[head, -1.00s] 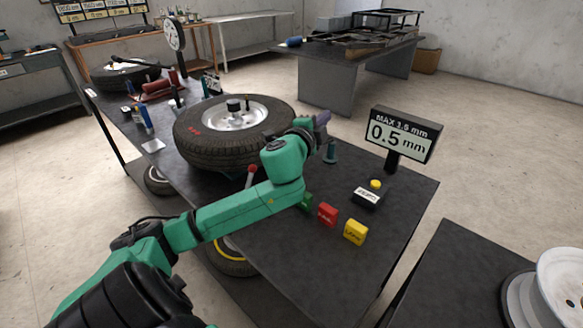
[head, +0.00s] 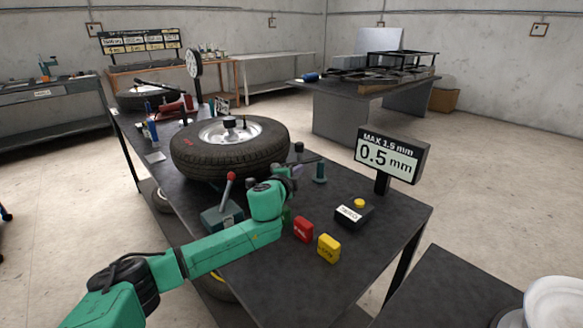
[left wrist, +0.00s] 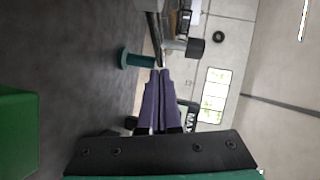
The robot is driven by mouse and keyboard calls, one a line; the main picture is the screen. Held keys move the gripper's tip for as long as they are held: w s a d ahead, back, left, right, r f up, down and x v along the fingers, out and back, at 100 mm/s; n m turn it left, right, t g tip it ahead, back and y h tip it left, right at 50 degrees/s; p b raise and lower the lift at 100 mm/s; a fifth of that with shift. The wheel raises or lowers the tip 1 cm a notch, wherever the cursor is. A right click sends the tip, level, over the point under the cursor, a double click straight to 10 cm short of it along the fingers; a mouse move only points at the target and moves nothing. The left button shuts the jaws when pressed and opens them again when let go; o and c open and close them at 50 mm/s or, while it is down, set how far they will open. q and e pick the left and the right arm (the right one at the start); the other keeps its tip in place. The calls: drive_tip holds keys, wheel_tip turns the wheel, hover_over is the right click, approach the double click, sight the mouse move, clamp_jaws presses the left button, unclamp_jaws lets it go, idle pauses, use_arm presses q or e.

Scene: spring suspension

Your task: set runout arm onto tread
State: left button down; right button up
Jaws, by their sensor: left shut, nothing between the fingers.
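A black tyre on a silver wheel (head: 230,145) lies flat on the dark bench. To its right a teal post (head: 320,172) stands upright. A dark runout arm (head: 308,159) reaches from the post towards the tyre's right side, with a dark knob near its end. I cannot tell whether it touches the tread. The post (left wrist: 137,60) and a dark cylinder (left wrist: 195,47) on the arm show in the left wrist view. My left gripper (head: 297,169), with purple fingers, is shut and empty beside the arm, left of the post. Its fingertips (left wrist: 159,72) show together in the left wrist view. My right gripper is out of view.
A display (head: 390,157) reads 0.5 mm, MAX 1.5 mm. A box with a yellow button (head: 354,212), a red block (head: 303,229), a yellow block (head: 329,248) and a red-knobbed lever (head: 229,190) are on the bench.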

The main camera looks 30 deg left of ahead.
sight(287, 164)
use_arm(q)
drive_tip(key=w+a, duration=0.1)
drive_tip(key=w+a+f, duration=0.1)
drive_tip(key=a, duration=0.1)
drive_tip(key=shift+w+a, duration=0.1)
drive_tip(key=shift+a, duration=0.1)
drive_tip(key=shift+w+a+p, duration=0.25)
drive_tip(key=shift+a, duration=0.3)
drive_tip(key=shift+w+a+p, duration=0.2)
drive_tip(key=shift+a, duration=0.35)
